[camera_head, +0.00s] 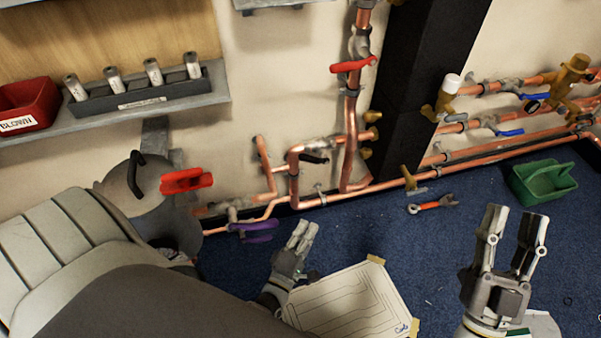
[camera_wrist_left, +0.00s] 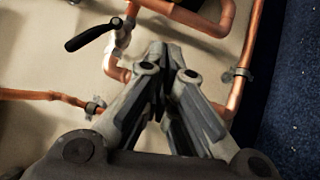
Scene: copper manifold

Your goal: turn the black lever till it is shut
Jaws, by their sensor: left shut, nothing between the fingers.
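In the left wrist view the black lever (camera_wrist_left: 92,35) is at the upper left, slanting down to the left. My left gripper (camera_head: 304,229) is shut and empty, below the lever in the head view and apart from it. In the left wrist view its fingertips (camera_wrist_left: 168,55) are together, right of and below the lever. My right gripper (camera_head: 516,212) is open and empty at the right, over the blue floor.
A red handle (camera_head: 352,65) is above the lever, and a purple handle (camera_head: 254,230) is to the lower left. A pipe drawing (camera_head: 350,303), a green bin (camera_head: 541,182) and an orange-handled tool (camera_head: 432,204) lie on the floor. A black column (camera_head: 425,80) stands right of the lever.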

